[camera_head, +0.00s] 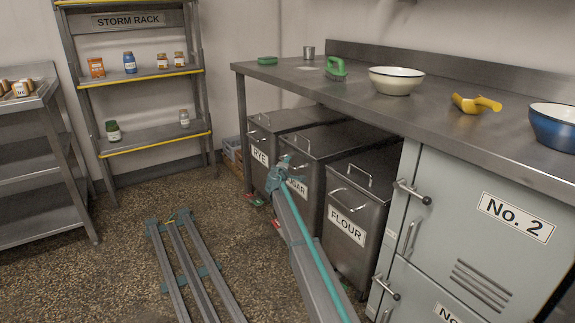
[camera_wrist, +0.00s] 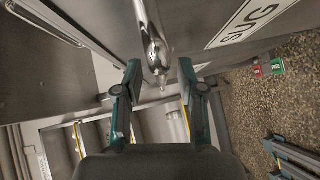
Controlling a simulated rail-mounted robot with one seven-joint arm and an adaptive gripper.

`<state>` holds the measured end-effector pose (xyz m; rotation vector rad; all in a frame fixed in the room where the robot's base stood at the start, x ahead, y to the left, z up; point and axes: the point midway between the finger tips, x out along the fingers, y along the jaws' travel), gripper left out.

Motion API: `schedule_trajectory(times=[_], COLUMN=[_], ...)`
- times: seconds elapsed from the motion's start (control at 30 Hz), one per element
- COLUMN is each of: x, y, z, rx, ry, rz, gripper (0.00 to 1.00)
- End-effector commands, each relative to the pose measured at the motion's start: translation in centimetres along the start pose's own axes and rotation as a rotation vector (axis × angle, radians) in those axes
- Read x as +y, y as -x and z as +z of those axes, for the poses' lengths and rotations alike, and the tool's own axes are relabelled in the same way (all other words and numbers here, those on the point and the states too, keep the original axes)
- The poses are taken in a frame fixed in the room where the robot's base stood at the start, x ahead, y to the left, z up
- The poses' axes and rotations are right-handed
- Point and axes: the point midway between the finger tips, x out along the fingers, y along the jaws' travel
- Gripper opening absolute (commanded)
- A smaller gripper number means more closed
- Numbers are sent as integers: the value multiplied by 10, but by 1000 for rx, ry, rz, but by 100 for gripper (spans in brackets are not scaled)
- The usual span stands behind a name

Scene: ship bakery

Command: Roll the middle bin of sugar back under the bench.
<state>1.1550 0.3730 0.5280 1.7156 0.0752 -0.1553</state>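Three grey metal bins stand side by side under the bench, labelled RYE, SUGAR and FLOUR. The middle sugar bin (camera_head: 314,211) is partly hidden by my arm and gripper. Its label shows in part in the wrist view (camera_wrist: 252,20). My gripper (camera_head: 285,166) is at the upper front of the sugar bin, by its handle (camera_head: 294,143). In the wrist view my gripper (camera_wrist: 159,66) has its fingers spread, with the shiny handle (camera_wrist: 151,35) running down between them. I see a gap on both sides of the handle. Whether the fingers touch it is unclear.
The rye bin (camera_head: 259,159) is at left and the flour bin (camera_head: 349,238) at right, close beside it. The bench top (camera_head: 340,102) overhangs the bins. Small red and green parts (camera_wrist: 277,66) show low by the bins. Speckled floor (camera_head: 130,275) lies open in front.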

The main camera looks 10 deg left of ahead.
Motion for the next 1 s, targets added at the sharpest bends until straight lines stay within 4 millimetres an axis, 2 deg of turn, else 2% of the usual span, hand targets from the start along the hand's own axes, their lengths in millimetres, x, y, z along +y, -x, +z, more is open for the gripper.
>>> schedule_trajectory(times=[0.3, 0.5, 0.7, 1.0], x=[0, 1, 0, 0], y=[60, 91, 103, 102], z=[2, 1, 1, 1], rx=[0, 0, -1, -2], ry=[0, 0, 0, -1], rz=[0, 0, 0, 0], gripper=[39, 39, 39, 39])
